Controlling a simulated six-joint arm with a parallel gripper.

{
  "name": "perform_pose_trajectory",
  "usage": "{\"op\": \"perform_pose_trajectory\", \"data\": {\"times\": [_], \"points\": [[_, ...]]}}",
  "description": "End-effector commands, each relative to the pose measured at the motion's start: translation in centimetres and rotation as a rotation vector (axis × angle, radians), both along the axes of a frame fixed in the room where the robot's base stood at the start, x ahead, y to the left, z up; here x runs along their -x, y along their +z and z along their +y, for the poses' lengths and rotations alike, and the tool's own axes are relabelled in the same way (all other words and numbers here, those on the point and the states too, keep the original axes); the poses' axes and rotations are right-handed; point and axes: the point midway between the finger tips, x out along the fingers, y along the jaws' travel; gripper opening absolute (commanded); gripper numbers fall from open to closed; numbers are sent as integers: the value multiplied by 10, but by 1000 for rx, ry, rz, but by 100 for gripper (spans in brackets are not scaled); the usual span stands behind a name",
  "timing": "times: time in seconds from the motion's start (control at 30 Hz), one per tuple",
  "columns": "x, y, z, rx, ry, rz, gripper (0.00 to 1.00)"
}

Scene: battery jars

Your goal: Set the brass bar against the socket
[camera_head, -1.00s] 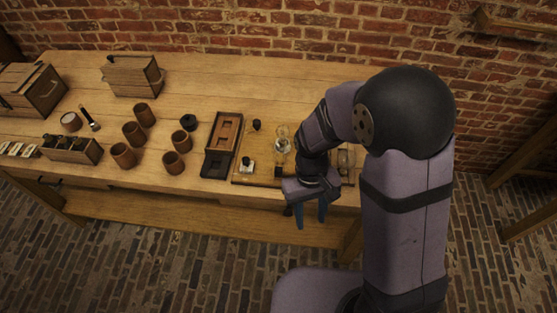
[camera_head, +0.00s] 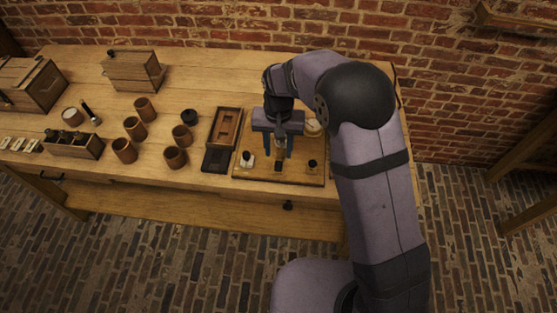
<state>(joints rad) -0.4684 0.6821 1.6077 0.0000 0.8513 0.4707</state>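My gripper (camera_head: 277,153) hangs over the wooden board (camera_head: 300,179), pointing down. Its two blue fingers stand apart, with a wide gap between them. A small upright fitting with a brass tint (camera_head: 280,142) shows between the fingers; I cannot tell whether it touches them. Just in front of it on the board is a small dark piece (camera_head: 278,165). I cannot tell for certain which of these is the brass bar or the socket. My gripper and wrist hide the back middle of the board.
A black knob on a pale base (camera_head: 247,159) and a second black knob (camera_head: 312,164) stand on the board. A round pale item (camera_head: 313,128) is behind to the right. An open wooden case (camera_head: 225,130) and several brown cups (camera_head: 175,157) are to the left.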

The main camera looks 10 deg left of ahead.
Motion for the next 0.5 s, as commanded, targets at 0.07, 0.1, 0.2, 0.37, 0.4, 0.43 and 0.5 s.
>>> {"op": "perform_pose_trajectory", "data": {"times": [0.07,0.1,0.2,0.37,0.4,0.43,0.5], "points": [[1,-7,-1,2,1,4,38],[1,-12,-1,2,1,4,38],[1,-24,-1,2,1,5,38],[1,-44,-1,2,2,4,38],[1,-49,-1,2,2,3,38],[1,-51,0,2,2,3,38],[1,-57,0,1,2,2,38]]}}
